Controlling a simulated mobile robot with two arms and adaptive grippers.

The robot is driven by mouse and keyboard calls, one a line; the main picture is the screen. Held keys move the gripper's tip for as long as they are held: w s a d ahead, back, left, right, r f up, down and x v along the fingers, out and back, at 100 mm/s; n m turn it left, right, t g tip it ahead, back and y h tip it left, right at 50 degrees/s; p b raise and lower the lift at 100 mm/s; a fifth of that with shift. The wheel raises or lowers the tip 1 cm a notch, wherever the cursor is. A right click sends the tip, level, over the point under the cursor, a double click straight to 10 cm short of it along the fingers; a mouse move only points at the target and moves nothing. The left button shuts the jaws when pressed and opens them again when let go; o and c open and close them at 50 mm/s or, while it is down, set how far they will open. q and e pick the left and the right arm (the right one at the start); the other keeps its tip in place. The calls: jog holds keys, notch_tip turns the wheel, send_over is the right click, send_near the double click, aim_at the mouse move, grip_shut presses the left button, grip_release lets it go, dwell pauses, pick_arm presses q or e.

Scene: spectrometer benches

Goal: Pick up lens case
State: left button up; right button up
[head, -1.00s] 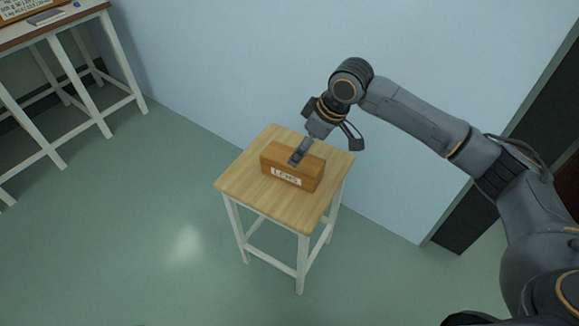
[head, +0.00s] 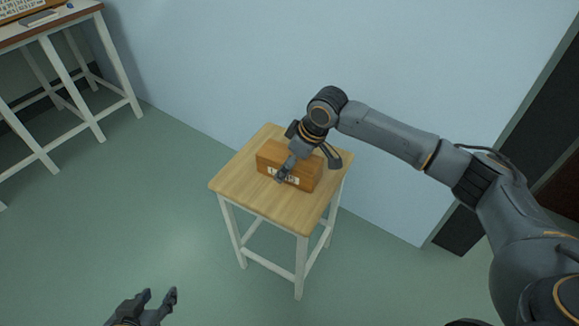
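The lens case (head: 304,177) is a brown wooden box with a white label on its front face. It sits upright on a small wooden stool. My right gripper (head: 308,168) is over the case with its fingers spread wide. One finger is in front of the label and covers part of its lettering; the other is near the case's back right edge. I cannot tell whether either finger touches the case. My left gripper (head: 156,294) is at the bottom left, open and empty, well away from the stool.
The stool (head: 233,188) has a light wood top with bare room left and front of the case, and white legs. A pale blue wall stands close behind it. A bench (head: 60,24) with white legs is at the top left. The green floor between is clear.

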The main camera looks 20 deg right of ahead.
jog(key=c, duration=1.3)
jog(key=shift+c, duration=1.1)
